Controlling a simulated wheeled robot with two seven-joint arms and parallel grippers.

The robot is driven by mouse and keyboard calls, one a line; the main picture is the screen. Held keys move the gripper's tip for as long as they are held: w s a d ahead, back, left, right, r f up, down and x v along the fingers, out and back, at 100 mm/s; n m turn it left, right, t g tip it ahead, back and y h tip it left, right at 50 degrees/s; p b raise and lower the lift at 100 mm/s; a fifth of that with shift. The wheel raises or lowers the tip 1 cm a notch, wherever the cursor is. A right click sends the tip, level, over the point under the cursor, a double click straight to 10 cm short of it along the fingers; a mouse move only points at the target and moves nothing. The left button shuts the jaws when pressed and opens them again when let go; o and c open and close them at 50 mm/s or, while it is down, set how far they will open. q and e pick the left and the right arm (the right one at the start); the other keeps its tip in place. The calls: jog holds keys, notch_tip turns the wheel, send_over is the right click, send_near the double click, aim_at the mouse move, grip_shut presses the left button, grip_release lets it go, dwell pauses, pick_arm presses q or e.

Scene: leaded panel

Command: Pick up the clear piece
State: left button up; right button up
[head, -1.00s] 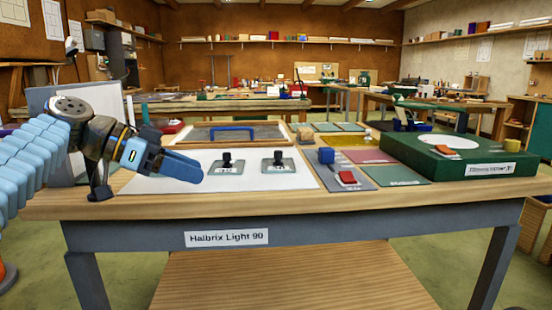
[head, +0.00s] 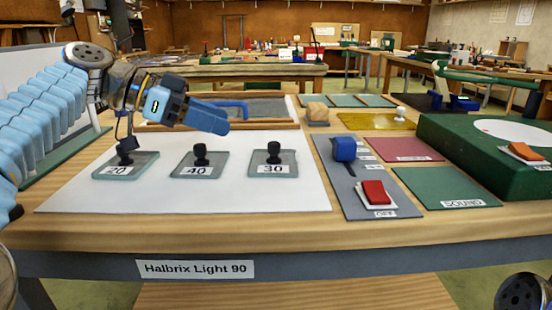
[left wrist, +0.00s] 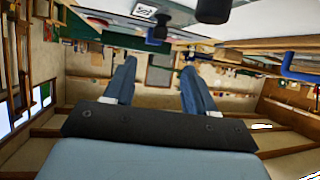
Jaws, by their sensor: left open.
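Three greenish see-through glass pieces with black knobs lie in a row on a white sheet (head: 95,197). They are the piece labelled 20 (head: 108,168), the piece labelled 40 (head: 181,170) and the piece labelled 30 (head: 257,170). I cannot tell by look which one is the clear piece. My left gripper (head: 214,118) is above the sheet's far edge, apart from all the knobs. In the left wrist view its two blue fingers (left wrist: 160,85) are spread with nothing between them. Black knobs (left wrist: 213,10) show at that view's top.
A grey panel with a blue knob (head: 344,149) and red switch (head: 375,191) is right of the sheet. A green box (head: 460,160) stands farther right. A tray with a blue handle (head: 233,109) lies behind the gripper. The wooden front strip (head: 200,230) is clear.

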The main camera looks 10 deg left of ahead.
aim_at(275, 143)
pick_arm(q)
jog(key=x, duration=0.4)
jog(key=shift+w+d+f, duration=0.1)
jog(key=shift+d, duration=0.1)
jog(key=shift+x, duration=2.8)
jog(key=shift+a+f, duration=0.1)
jog(key=shift+f, duration=0.05)
jog(key=c, duration=0.9)
jog(key=shift+c, duration=0.3)
